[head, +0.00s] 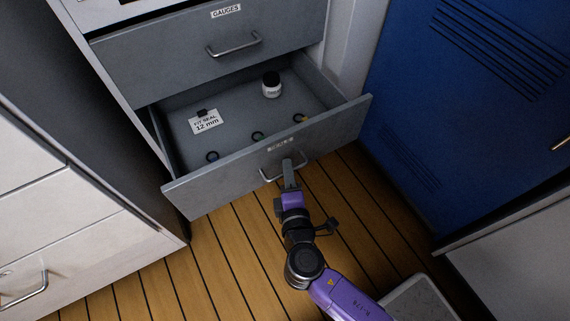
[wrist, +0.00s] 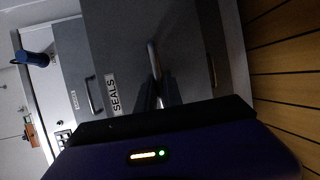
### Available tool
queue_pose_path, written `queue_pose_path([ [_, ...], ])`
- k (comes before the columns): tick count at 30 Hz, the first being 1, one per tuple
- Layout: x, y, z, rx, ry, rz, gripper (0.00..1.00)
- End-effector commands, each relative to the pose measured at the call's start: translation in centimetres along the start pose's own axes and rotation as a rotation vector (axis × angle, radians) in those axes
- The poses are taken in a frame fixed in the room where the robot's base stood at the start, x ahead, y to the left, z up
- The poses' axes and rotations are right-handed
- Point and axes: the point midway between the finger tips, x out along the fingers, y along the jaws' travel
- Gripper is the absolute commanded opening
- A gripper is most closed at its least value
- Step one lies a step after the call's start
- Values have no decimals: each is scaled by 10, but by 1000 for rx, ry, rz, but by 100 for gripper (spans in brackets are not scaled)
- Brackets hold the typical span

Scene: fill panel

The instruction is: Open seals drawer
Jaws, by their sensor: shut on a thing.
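The seals drawer (head: 215,190) is pulled well out from the grey cabinet in the head view. Its front with the SEALS label (wrist: 115,95) faces the camera in the wrist view. My gripper (head: 288,168) is shut on the drawer handle (head: 270,178), a metal bar that also shows in the wrist view (wrist: 153,58). Inside the drawer lie several small dark rings (head: 257,135), a white card reading "kit seal 12 mm" (head: 206,122), and a white jar with a black lid (head: 271,85).
The gauges drawer (head: 180,55) above is shut. A blue locker (head: 450,100) stands at the right, and a white drawer unit (head: 60,220) stands at the left. The wooden floor (head: 190,275) in front of the drawer is clear apart from my arm.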

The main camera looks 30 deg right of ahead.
Motion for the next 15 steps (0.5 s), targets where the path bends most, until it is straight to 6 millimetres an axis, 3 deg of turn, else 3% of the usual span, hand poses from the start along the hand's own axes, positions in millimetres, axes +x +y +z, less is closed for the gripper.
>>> queue_pose_path([
  [8, -1, -1, -1, 0, 2, -1, 0],
  [9, 0, -1, -1, 0, 2, -1, 13],
  [12, 0, -1, -1, 0, 2, -1, 32],
  [15, 0, -1, -1, 0, 1, -1, 32],
])
